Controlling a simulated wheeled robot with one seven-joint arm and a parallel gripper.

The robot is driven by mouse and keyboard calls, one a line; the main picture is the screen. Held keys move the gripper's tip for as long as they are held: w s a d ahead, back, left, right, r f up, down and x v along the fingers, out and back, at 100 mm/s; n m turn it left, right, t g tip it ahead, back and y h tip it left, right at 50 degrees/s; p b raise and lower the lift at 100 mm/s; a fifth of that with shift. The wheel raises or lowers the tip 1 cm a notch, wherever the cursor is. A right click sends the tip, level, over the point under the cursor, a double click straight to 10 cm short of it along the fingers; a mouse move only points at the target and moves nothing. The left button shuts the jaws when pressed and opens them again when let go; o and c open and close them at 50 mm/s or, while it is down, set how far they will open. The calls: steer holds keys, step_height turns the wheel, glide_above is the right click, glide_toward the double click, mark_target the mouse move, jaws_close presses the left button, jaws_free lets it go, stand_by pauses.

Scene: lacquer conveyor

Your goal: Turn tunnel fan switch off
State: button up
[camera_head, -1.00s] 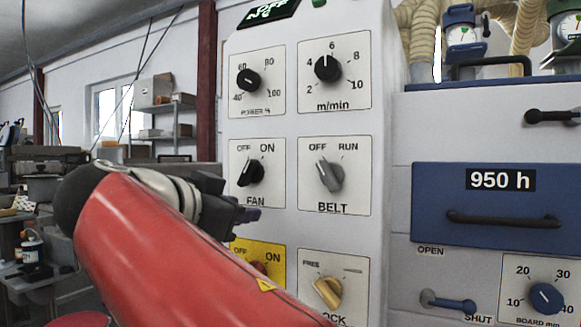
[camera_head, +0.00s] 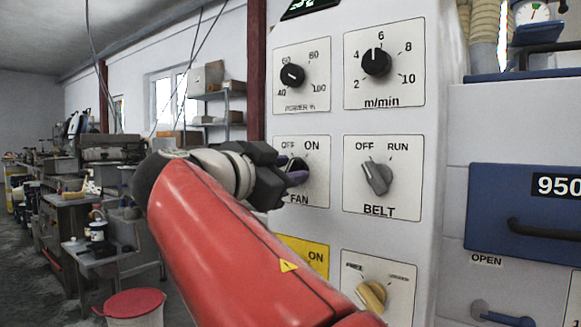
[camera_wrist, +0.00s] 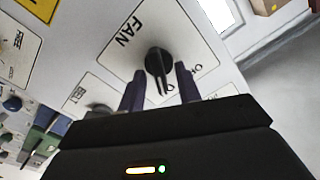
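The fan switch (camera_head: 297,165) is a black rotary knob on a white plate marked FAN, OFF and ON, on the light grey control panel. My gripper (camera_head: 291,183) is in front of it in the head view and hides part of the knob. In the wrist view the knob (camera_wrist: 158,62) shows between the two dark purple fingers of my gripper (camera_wrist: 160,72), which is open with a gap on both sides. The knob's grip bar runs toward the gripper's side of the plate there; which label it points at is hard to read.
The grey belt switch (camera_head: 376,178) is just right of the fan switch. The power dial (camera_head: 292,75) is above it, and a yellow plate (camera_head: 303,257) is below, partly behind my arm. A blue drawer (camera_head: 515,215) is at the right, a red-lidded bin (camera_head: 135,303) at lower left.

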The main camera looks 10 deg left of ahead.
steer(key=shift+c, duration=0.3)
jaws_close()
steer(key=shift+n, duration=0.4)
steer(key=shift+f+n+b, duration=0.1)
steer(key=shift+n+b, duration=0.55)
steer(key=shift+n, duration=0.25)
steer(key=n, duration=0.3)
steer(key=shift+a+n, duration=0.1)
steer(key=shift+n, duration=0.2)
steer(key=n, duration=0.5)
steer(key=shift+a+n, duration=0.1)
steer(key=shift+n, duration=0.2)
steer(key=shift+w+n, duration=0.1)
steer(key=shift+n, duration=0.2)
